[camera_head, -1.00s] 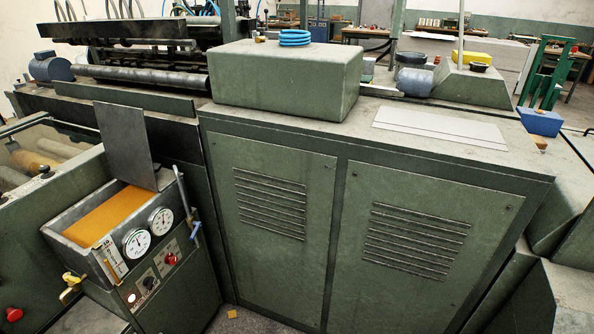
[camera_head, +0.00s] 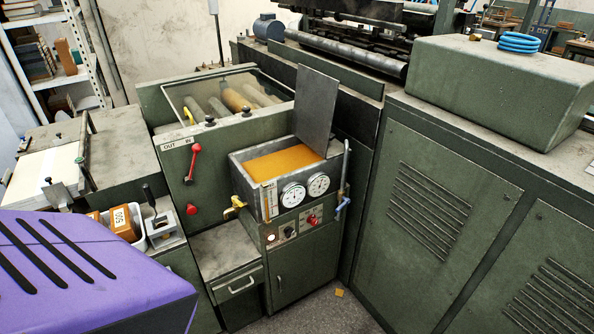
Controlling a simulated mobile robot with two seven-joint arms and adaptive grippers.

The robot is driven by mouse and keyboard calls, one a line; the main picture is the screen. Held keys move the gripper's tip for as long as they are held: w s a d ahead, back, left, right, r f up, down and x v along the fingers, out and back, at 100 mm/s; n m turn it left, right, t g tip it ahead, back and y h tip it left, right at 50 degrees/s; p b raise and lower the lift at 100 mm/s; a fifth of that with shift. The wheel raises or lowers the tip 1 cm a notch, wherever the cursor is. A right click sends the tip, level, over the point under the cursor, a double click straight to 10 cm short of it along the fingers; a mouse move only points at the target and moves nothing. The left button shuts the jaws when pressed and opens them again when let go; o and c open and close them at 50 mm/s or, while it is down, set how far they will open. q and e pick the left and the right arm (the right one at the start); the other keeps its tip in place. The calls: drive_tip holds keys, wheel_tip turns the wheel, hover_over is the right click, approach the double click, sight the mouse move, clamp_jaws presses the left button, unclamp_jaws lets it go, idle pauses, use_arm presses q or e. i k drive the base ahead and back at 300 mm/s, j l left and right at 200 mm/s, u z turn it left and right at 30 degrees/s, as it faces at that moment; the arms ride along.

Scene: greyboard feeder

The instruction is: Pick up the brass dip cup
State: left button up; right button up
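I cannot make out a brass dip cup for certain in the head view. A glue tank (camera_head: 238,168) holds amber liquid (camera_head: 284,163), with its grey lid plate (camera_head: 316,110) standing upright at the back right. A brass-coloured tap (camera_head: 236,206) sticks out at the tank's left front. A small brownish item (camera_head: 474,37) lies on the green housing beside a blue coil; it is too small to identify. Neither of my grippers is in view.
Two white gauges (camera_head: 305,189) and a control panel (camera_head: 296,226) face front below the tank. A red lever (camera_head: 193,160) is left of it. A white bin with amber blocks (camera_head: 122,218) sits further left. A large purple, slotted shape (camera_head: 90,270) covers the lower left. Floor shows at front.

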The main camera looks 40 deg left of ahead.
sight(147, 193)
drive_tip(key=u, duration=2.2)
